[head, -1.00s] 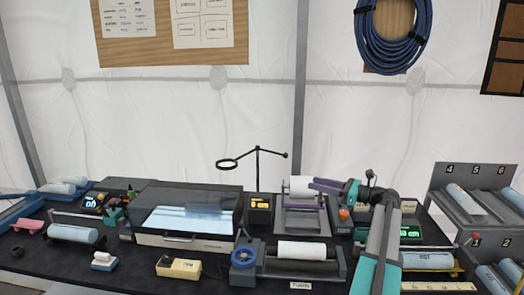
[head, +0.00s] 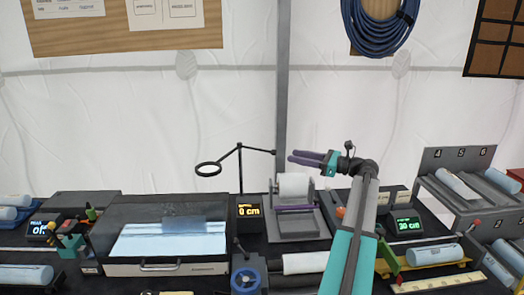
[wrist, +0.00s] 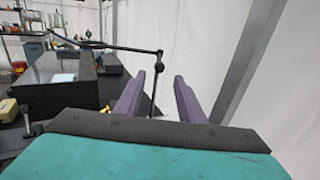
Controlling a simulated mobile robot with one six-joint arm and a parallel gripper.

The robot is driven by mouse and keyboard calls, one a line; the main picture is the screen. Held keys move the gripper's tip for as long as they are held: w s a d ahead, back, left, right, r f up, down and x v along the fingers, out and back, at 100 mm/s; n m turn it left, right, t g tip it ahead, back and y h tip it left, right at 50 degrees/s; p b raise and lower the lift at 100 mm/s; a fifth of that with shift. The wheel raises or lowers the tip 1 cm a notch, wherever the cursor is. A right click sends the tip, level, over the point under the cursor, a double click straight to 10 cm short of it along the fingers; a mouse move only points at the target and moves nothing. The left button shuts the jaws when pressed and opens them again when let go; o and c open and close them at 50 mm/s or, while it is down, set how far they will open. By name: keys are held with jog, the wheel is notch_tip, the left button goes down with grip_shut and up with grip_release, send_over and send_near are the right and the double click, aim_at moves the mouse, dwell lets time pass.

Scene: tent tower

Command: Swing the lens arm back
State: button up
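The lens arm (head: 241,165) is a thin black jointed arm on an upright post behind the bench equipment. Its round magnifier ring (head: 208,169) hangs out to the left, above the lit box, and a short stub reaches right from the post. My gripper (head: 291,157) has two purple fingers pointing left, apart and empty, just right of the stub's end. In the wrist view the lens arm's post top (wrist: 159,53) shows ahead, beyond the fingers (wrist: 153,92), with the arm reaching left. I see no contact between fingers and lens arm.
A lit glass-topped box (head: 170,240) stands below the ring. A paper roll holder (head: 296,222) stands below my gripper, beside a 0 cm display (head: 249,211). A rack of rolls (head: 459,160) is at right. The air before the white tent wall is clear.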

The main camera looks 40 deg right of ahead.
jog(key=shift+w+a, duration=0.1)
jog(key=shift+w, duration=0.05)
jog(key=p+x, duration=0.3)
jog(key=x, duration=1)
jog(key=shift+w+a+p, duration=0.1)
jog(key=shift+w+p, duration=0.15)
jog(key=shift+p, duration=0.1)
jog(key=shift+c, duration=0.4)
